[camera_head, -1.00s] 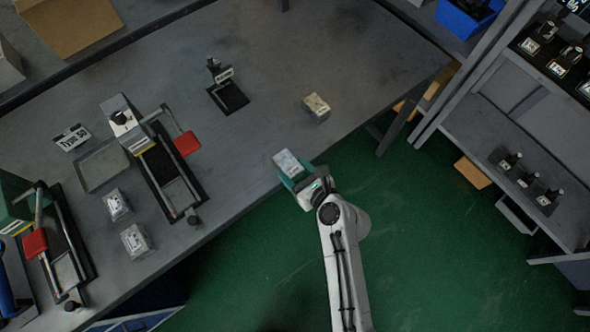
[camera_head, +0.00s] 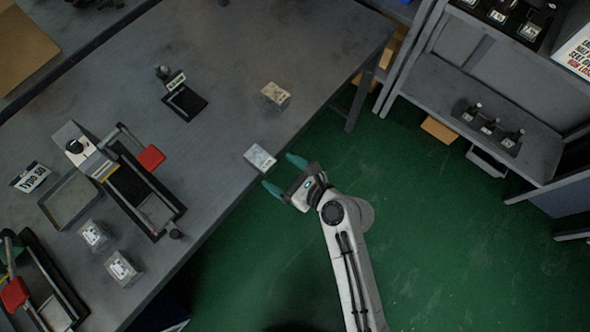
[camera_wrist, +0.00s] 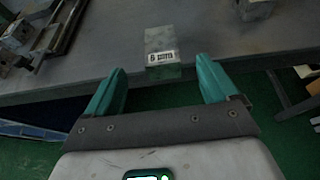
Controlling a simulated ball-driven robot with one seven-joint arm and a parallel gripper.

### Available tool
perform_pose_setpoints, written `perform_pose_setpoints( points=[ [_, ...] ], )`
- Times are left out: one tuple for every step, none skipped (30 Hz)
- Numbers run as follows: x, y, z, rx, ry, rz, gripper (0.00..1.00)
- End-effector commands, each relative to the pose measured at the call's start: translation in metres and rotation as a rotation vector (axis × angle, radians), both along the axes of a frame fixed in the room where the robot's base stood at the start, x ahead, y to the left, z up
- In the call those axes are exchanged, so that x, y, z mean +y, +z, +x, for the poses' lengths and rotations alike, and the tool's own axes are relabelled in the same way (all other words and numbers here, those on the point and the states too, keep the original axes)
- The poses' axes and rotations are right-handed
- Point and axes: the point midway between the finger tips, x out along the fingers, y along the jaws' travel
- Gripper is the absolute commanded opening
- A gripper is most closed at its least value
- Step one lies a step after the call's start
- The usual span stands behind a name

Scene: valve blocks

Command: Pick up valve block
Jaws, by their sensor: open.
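A pale grey valve block (camera_head: 260,157) sits at the table's front edge in the head view. In the wrist view the same block (camera_wrist: 162,46) shows a white label and lies just beyond and between the fingertips. My gripper (camera_head: 281,173) is open and empty, its two teal fingers pointing at the block. In the wrist view my gripper (camera_wrist: 158,78) is spread wider than the block, with a gap between. Another valve block (camera_head: 275,94) stands farther back on the table. Two more blocks (camera_head: 95,235) (camera_head: 123,268) stand at the left.
The grey table (camera_head: 225,115) carries a fixture with a red handle (camera_head: 150,157), an empty tray (camera_head: 71,201), a "Type 50" sign (camera_head: 31,177) and a small stand (camera_head: 183,101). A shelf (camera_head: 480,110) stands at the right. Green floor lies open below.

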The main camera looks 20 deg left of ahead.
Motion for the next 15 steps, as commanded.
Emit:
perform_pose_setpoints(
  points=[
    [-0.01, 0.003, -0.003, 0.0, -0.004, 0.001, 0.87],
    [-0.014, 0.005, -0.005, 0.0, -0.004, 0.001, 0.87],
    [-0.02, 0.007, -0.008, -0.001, -0.003, 0.001, 0.87],
    [-0.023, 0.009, -0.009, 0.0, -0.003, 0.0, 0.87],
    [-0.027, 0.011, -0.01, -0.001, -0.003, 0.001, 0.87],
    [-0.031, 0.012, -0.012, 0.0, -0.004, 0.001, 0.87],
    [-0.033, 0.014, -0.013, 0.0, -0.002, 0.001, 0.87],
    [-0.035, 0.015, -0.014, 0.0, -0.002, 0.0, 0.87],
    [-0.038, 0.016, -0.015, 0.0, -0.002, 0.001, 0.87],
    [-0.039, 0.017, -0.015, -0.001, -0.002, 0.001, 0.87],
    [-0.04, 0.018, -0.016, -0.001, -0.002, 0.001, 0.87],
    [-0.041, 0.018, -0.016, 0.0, -0.001, 0.0, 0.87],
    [-0.041, 0.018, -0.016, 0.0, -0.001, 0.0, 0.87],
    [-0.042, 0.018, -0.017, 0.0, 0.0, 0.0, 0.87],
    [-0.042, 0.018, -0.017, 0.0, 0.0, 0.0, 0.87]
  ],
)
